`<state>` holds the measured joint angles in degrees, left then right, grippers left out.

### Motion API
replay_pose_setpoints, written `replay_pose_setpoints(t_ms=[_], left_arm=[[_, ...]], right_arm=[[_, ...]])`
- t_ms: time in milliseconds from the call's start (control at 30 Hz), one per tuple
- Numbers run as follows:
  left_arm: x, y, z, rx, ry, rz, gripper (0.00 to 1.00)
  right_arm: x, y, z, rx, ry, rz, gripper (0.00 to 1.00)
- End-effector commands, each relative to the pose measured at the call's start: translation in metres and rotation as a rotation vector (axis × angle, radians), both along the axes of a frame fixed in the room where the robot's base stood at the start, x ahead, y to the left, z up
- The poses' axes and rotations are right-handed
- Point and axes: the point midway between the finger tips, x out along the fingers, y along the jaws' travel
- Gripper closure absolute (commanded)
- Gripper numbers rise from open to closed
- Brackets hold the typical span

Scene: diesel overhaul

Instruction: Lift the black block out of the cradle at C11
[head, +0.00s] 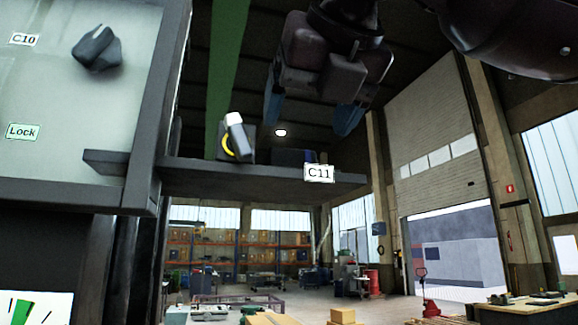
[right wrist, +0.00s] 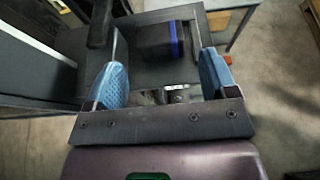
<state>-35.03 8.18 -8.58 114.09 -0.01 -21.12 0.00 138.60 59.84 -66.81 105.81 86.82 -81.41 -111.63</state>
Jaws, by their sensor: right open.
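A black block (head: 287,156) with a blue band sits on the dark shelf (head: 200,172), just left of the C11 label (head: 319,173). The block also shows in the right wrist view (right wrist: 157,42), its blue band toward the right. The cradle around it is too dark to make out. My right gripper (head: 311,112) is open and empty, above the shelf and the block. In the right wrist view its blue fingers (right wrist: 164,82) stand apart, with the block beyond the tips, between their lines. My left gripper is not in view.
A grey and white lever part with a yellow ring (head: 232,140) stands on the shelf left of the block. A cabinet panel (head: 70,100) with a black knob (head: 97,48) is at the left. The air right of the shelf is free.

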Motion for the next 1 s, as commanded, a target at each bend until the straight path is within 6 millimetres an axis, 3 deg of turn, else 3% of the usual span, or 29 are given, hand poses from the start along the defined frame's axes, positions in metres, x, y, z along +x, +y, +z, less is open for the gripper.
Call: replay_pose_setpoints(t_ms=[367,633,1000], left_arm=[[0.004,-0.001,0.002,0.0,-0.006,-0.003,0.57],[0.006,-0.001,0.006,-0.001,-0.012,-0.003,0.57],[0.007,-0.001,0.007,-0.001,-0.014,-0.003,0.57]], right_arm=[[0.027,0.01,-0.01,0.0,0.001,-0.001,0.21],[0.058,0.02,-0.022,0.001,0.0,-0.002,0.21],[0.064,0.023,-0.025,0.002,0.0,0.0,0.24]])
